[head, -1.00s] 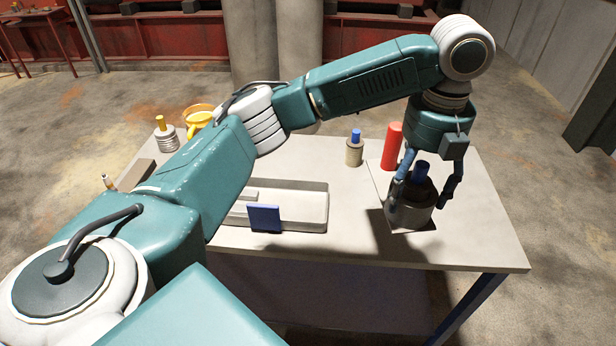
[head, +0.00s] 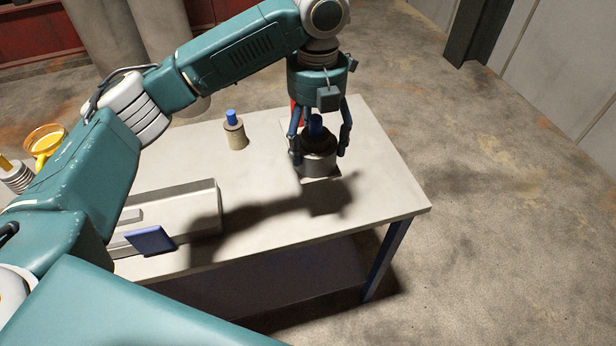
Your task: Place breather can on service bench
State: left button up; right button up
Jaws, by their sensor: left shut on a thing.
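The can is upright at the right part of the pale bench top (head: 385,190), over a small pale patch. I cannot tell whether its base touches the top. My right gripper is not in view.
A small tan can (head: 235,133) with a blue knob stands left of the held can. A red cylinder (head: 294,115) is mostly hidden behind my gripper. The front right corner is clear.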

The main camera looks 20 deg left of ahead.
pick_arm(q)
notch_tip(320, 180, down, 14)
jog(key=shift+w+r+p, duration=0.1)
jog(key=shift+r+p, duration=0.05)
jog(key=shift+p, duration=1.05)
jog(key=shift+f, duration=0.25)
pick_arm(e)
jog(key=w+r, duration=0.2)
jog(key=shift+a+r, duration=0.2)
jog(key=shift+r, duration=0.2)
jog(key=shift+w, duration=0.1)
pick_arm(q)
jog(key=o, duration=1.5)
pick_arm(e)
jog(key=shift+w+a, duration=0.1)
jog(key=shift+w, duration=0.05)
pick_arm(q)
jog(key=shift+r, duration=0.1)
